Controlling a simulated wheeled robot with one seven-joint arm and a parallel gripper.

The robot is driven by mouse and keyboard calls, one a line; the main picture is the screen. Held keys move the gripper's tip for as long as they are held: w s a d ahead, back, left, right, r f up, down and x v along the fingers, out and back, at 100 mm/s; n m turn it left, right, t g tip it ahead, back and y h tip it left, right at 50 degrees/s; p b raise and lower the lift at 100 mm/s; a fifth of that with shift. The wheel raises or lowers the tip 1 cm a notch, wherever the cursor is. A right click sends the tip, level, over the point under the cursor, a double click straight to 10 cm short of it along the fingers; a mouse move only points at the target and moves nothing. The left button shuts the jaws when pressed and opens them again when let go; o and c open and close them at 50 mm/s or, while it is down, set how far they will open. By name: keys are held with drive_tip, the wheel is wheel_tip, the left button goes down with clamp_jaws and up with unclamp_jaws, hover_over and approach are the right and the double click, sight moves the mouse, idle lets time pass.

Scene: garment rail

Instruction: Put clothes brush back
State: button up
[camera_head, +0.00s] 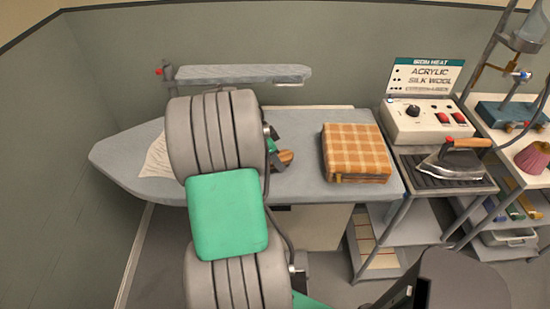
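A small brown wooden piece, probably the clothes brush (285,157), shows on the grey ironing board (230,188), just right of my arm. Most of it is hidden behind the arm. A green and dark part of what looks like my gripper (272,147) shows right beside the wooden piece. My arm links cover the fingers, so I cannot tell whether they are open, shut or touching the brush.
A folded orange checked cloth (356,153) lies on the board's right. A pale sheet (156,160) lies at left. A narrow sleeve board (240,74) stands behind. An iron (453,160) and a control box (430,121) sit on the cart at right.

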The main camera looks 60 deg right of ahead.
drive_tip(key=o, duration=0.5)
drive_tip(key=shift+c, duration=0.2)
drive_tip(key=shift+r, duration=0.1)
drive_tip(key=shift+r+p, duration=0.25)
drive_tip(key=shift+p, duration=0.1)
drive_tip(key=v, duration=1.2)
drive_tip(key=w+a+n+t, duration=0.3)
drive_tip(key=w+a+n, duration=0.6)
drive_tip(key=a, duration=0.3)
drive_tip(key=a+f+n+t+y, duration=0.1)
drive_tip(key=a+n+t+y, duration=0.2)
drive_tip(key=a+n, duration=1.4)
drive_tip(key=a, duration=1)
drive_tip(key=shift+w+a+f+t+y+b, duration=0.3)
drive_tip(key=shift+w+a+f+b, duration=0.05)
drive_tip(key=shift+a+b, duration=0.05)
